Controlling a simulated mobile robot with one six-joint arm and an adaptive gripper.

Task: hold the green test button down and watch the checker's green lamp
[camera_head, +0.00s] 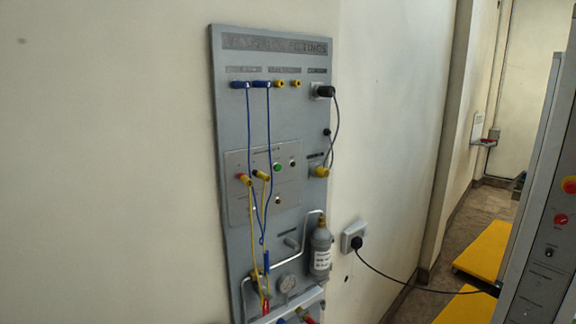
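The grey trainer panel (226,130) hangs on the wall near the picture's middle. The green button (277,168) sits on a lighter plate, the checker by its look (236,208), in the panel's middle. Nothing touches the button in this view. A small dark round part (292,162) is up and right of the button; I cannot tell whether it is a lamp. No lit green lamp can be made out. My gripper is not in view.
A wall socket (354,236) holds a black plug. A grey cabinet (535,230) stands at the far right. The wall left of the panel is bare.

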